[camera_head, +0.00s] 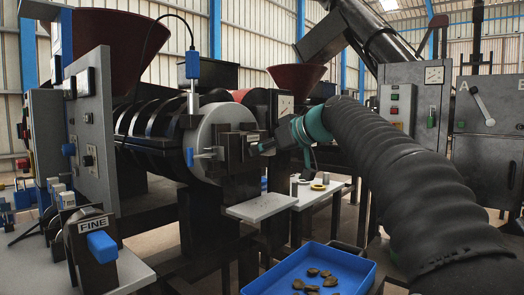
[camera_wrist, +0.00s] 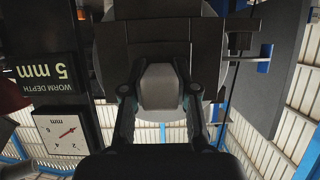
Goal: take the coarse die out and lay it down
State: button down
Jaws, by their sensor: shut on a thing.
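The coarse die (camera_head: 236,149) appears to be the dark block at the round grey end face of the press (camera_head: 213,130). A small label on it is too small to read. My gripper (camera_head: 267,147) reaches it from the right. In the wrist view, my gripper (camera_wrist: 160,92) has its two fingers on either side of a grey block (camera_wrist: 160,85), which looks like the die's grip. It is shut on this block. The dark die body (camera_wrist: 145,40) shows behind the block, still at the press face. I cannot tell whether it has shifted in its seat.
A bare grey shelf (camera_head: 261,207) juts out below the press end. A white table (camera_head: 333,189) with a yellow ring (camera_head: 319,186) stands behind it. A blue tray (camera_head: 346,281) holds several brown pieces. A block marked FINE (camera_head: 92,240) stands at the left.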

aim_at(273, 150)
jog(key=shift+s+d+b, duration=0.75)
jog(key=shift+s+d, duration=0.15)
jog(key=shift+d, duration=0.3)
dwell(0.3)
jog(key=shift+s+d+b, duration=0.4)
jog(key=shift+s+d, duration=0.1)
jog(key=shift+d, duration=0.15)
jog(key=shift+s+d+b, duration=0.65)
jog(key=shift+s+d, duration=0.45)
jog(key=shift+d, duration=0.2)
jog(key=shift+w+a+r+p, duration=0.15)
jog(key=shift+w+a+p, duration=0.9)
jog(key=shift+a, duration=0.4)
jog(key=shift+w+a, duration=0.6)
